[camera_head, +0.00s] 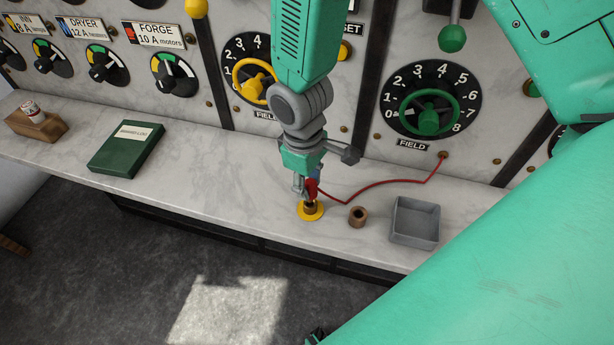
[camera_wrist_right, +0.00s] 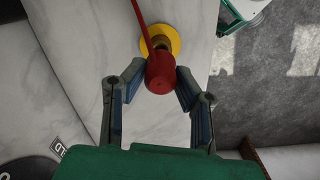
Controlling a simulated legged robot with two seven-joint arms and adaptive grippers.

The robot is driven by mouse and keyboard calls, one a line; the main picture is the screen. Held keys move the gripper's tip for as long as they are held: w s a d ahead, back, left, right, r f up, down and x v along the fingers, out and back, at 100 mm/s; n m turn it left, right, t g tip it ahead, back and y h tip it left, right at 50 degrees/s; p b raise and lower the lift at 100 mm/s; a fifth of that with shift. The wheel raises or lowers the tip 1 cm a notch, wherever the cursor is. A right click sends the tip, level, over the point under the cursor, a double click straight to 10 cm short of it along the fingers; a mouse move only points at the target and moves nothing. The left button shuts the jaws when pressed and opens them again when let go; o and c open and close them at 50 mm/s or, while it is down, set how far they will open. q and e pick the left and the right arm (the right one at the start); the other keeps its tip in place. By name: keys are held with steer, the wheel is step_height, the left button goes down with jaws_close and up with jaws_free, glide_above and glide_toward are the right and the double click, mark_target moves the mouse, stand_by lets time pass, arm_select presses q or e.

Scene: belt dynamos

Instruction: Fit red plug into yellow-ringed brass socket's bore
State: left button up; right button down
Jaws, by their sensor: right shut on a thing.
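The red plug (camera_head: 312,188) is between the fingers of my right gripper (camera_head: 307,186), which is shut on it. It stands directly over the yellow-ringed brass socket (camera_head: 311,212) on the marble ledge. In the wrist view the plug (camera_wrist_right: 160,74) shows between the two fingertips (camera_wrist_right: 161,80), with a red lead running up from it. The brass and the yellow ring (camera_wrist_right: 174,40) show just beyond it. The plug hides most of the bore, so I cannot tell whether its tip is inside. My left gripper is not in view.
A plain brown socket (camera_head: 357,215) and a grey tray (camera_head: 415,222) stand to the right on the ledge (camera_head: 220,190). The red lead (camera_head: 385,183) runs to the panel below the green handwheel (camera_head: 428,113). A green book (camera_head: 126,148) lies left; the ledge between is clear.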

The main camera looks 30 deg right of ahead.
steer(key=shift+p, duration=0.3)
steer(key=shift+f+b, duration=0.85)
steer(key=shift+f, duration=0.9)
steer(key=c, duration=1.2)
jaws_free()
steer(key=shift+r, duration=0.1)
steer(key=shift+r, duration=0.2)
steer(key=r, duration=1.1)
steer(key=shift+w+a+r, duration=0.2)
steer(key=shift+w+a, duration=0.05)
steer(key=shift+w, duration=0.05)
